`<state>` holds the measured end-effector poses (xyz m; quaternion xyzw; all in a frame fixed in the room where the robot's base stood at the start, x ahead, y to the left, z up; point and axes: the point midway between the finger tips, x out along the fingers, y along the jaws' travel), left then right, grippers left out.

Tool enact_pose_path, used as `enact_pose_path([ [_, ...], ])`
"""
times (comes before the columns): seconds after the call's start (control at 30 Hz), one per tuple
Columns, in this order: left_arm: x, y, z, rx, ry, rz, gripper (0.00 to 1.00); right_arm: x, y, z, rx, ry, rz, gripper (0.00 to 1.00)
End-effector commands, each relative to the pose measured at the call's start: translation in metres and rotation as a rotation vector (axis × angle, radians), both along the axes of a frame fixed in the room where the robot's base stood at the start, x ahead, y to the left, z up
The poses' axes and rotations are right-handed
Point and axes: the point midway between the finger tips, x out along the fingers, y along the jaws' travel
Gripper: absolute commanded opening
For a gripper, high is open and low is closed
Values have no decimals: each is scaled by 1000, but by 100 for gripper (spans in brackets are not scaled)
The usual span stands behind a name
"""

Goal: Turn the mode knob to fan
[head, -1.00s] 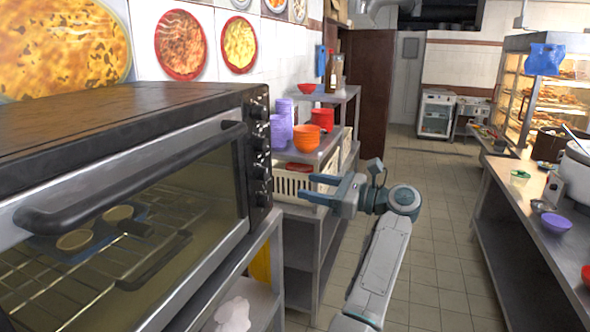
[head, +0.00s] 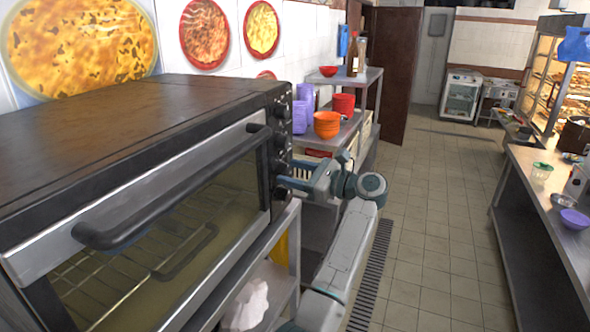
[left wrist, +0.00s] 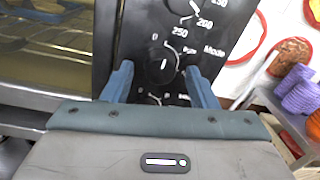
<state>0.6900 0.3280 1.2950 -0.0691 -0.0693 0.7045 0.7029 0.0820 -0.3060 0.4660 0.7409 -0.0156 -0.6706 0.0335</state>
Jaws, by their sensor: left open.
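The oven (head: 130,135) stands at the left, with a column of dark knobs on its right front panel. In the left wrist view, the mode knob (left wrist: 163,64) is a dark round dial with a white pointer line that looks roughly upright. The word "Mode" is printed at its upper right. My left gripper (left wrist: 159,70) is open, with one blue finger on each side of this knob. I cannot tell whether the fingers touch it. In the head view, my left gripper (head: 288,181) is at the lower part of the knob panel. My right gripper is not in view.
The temperature knob (left wrist: 182,6) is just above the mode knob, and another dial shows partly below. The oven door handle (head: 170,190) juts out in front. A shelf with orange bowls (head: 326,124) stands behind. The tiled aisle (head: 430,230) at the right is clear.

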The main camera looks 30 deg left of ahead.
Motion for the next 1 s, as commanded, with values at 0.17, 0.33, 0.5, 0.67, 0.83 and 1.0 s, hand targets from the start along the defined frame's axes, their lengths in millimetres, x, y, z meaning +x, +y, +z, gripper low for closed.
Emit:
enact_pose_path([
  [0.17,0,0,-1,0,0,0,51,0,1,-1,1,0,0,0],
  [0.33,0,0,0,0,1,0,17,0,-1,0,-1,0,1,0],
  [0.5,0,0,-1,0,2,0,8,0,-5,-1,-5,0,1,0],
  [0.67,0,0,-2,-1,24,0,8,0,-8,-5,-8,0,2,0],
  [0.83,0,-1,-4,-5,93,-1,8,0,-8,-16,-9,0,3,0],
  [1.0,0,-1,-5,-12,215,-1,8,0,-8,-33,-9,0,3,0],
])
